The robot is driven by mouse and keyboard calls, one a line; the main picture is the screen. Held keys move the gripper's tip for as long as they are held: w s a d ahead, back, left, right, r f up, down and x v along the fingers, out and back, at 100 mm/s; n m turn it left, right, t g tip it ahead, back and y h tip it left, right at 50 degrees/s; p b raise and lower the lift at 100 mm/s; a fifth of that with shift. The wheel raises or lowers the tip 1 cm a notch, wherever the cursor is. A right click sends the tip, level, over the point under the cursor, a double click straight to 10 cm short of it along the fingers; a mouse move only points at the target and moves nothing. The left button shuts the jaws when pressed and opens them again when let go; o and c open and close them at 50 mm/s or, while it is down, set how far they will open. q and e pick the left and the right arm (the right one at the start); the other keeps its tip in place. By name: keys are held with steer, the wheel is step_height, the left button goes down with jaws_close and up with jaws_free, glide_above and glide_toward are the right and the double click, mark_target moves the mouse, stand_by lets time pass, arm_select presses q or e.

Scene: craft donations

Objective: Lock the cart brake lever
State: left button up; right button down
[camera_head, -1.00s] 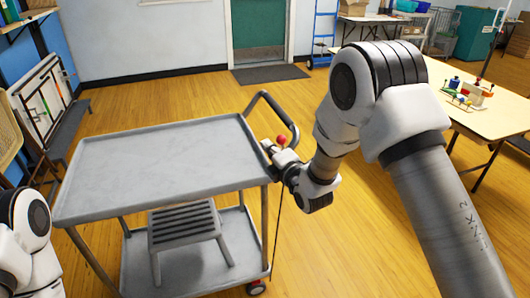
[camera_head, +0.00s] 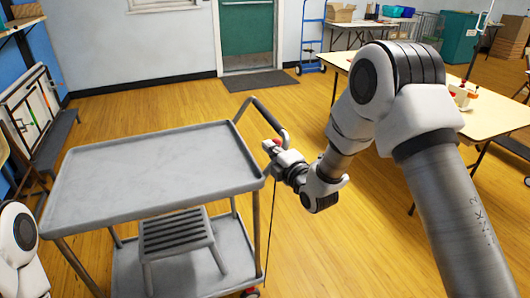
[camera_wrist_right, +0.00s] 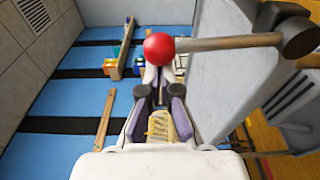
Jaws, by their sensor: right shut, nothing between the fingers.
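The grey cart (camera_head: 160,165) stands at the left in the head view. Its brake lever has a red ball knob (camera_head: 276,141) near the cart's right corner, mostly hidden there by my gripper. In the right wrist view the red knob (camera_wrist_right: 159,48) sits on a metal rod (camera_wrist_right: 225,42) running right to a dark pivot (camera_wrist_right: 287,28). My right gripper (camera_head: 270,149) is shut and empty. Its fingertips (camera_wrist_right: 158,76) appear just at the knob's lower edge; I cannot tell whether they touch. Only part of my left arm shows, without its gripper.
The cart's push handle (camera_head: 268,116) rises close behind my right gripper. A slatted step stool (camera_head: 177,232) stands on the cart's lower shelf. A table (camera_head: 420,88) stands at the right. Wooden floor between cart and door is clear.

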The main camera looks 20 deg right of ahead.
steer(key=d+f+m+b, duration=0.1)
steer(key=d+m+b, duration=0.1)
steer(key=d+m, duration=0.4)
steer(key=d+f+m+t+b, duration=0.1)
steer(key=d+f+m+b, duration=0.1)
steer(key=d+m, duration=0.3)
steer(key=shift+w+d+m+h+b, duration=0.2)
steer(key=shift+d+m+h+b, duration=0.2)
steer(key=shift+d+b, duration=0.45)
steer(key=shift+f, duration=0.1)
steer(key=s+a+r+p, duration=0.1)
steer(key=s+r, duration=0.1)
steer(key=s, duration=0.7)
steer(key=shift+p, duration=0.3)
